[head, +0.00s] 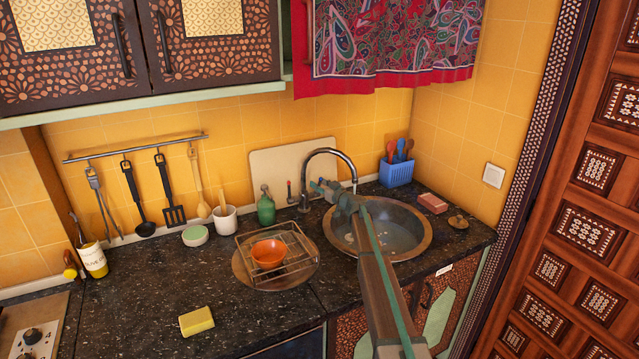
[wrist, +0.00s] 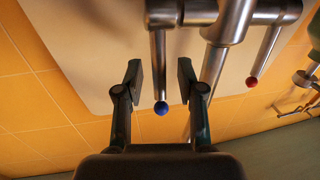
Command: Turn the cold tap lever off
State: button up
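The metal tap (head: 327,152) arches over the round sink (head: 424,238) in the head view. A thin pale streak at the spout's end may be water; it is too small to be sure. In the wrist view the cold tap lever (wrist: 158,62), with a blue ball tip, extends from the tap body (wrist: 230,25). The hot lever (wrist: 264,55), red-tipped, is to its right. My gripper (wrist: 160,75) is open, one finger on each side of the blue tip, with gaps visible on both sides. In the head view my gripper (head: 325,190) is beside the tap base, partly hidden by my arm.
A cutting board (head: 270,172) leans on the wall behind the tap. A green bottle (head: 266,208) stands left of it. A wire rack (head: 300,246) with an orange bowl (head: 269,253) is left of the sink. A blue utensil holder (head: 396,174) stands behind the sink.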

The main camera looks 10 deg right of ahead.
grip_shut()
dwell(0.5)
